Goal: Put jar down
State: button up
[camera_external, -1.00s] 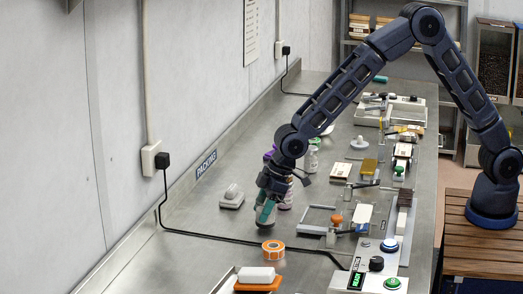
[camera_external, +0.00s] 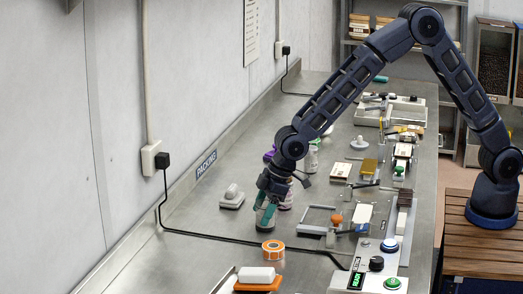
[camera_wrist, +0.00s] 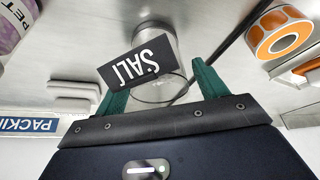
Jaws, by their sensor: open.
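The jar (camera_wrist: 155,40) is clear glass with a dark label in white letters, upside down in the wrist view, that seem to read SALT. It appears to stand on the steel counter between my gripper's two green fingers. My gripper (camera_wrist: 158,88) is open, with a finger on each side of the jar. I cannot tell whether either finger still touches it. In the external view my gripper (camera_external: 266,216) points down at the counter, and the jar is mostly hidden by the fingers.
An orange tape roll (camera_external: 272,249) lies just in front of my gripper. A purple-labelled container (camera_external: 286,197) stands close behind it. A grey block-like item (camera_external: 232,197) is to the left. A black cable (camera_external: 215,237) runs along the counter nearby. Bare counter (camera_external: 200,262) lies front left.

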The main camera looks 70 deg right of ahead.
jog(key=v, duration=1.1)
jog(key=shift+s+r, duration=0.15)
jog(key=shift+r, duration=0.1)
jog(key=s+d+r+m+h, duration=0.1)
jog(key=s+d+r, duration=0.7)
jog(key=s+d, duration=0.15)
jog(key=s+d+r+m, duration=0.2)
jog(key=s+d+r, duration=0.6)
jog(key=d, duration=0.3)
jog(key=s+d+m, duration=0.1)
jog(key=s+d, duration=0.3)
jog(key=s, duration=0.4)
jog(key=s+d+m, duration=0.1)
jog(key=s+d, duration=0.3)
jog(key=s, duration=0.5)
jog(key=s+d+m+h, duration=0.1)
jog(key=s+d, duration=0.2)
jog(key=s, duration=0.5)
jog(key=shift+s+d+f+t, duration=0.15)
jog(key=shift+d+f+t, duration=0.05)
jog(key=shift+d+t, duration=0.2)
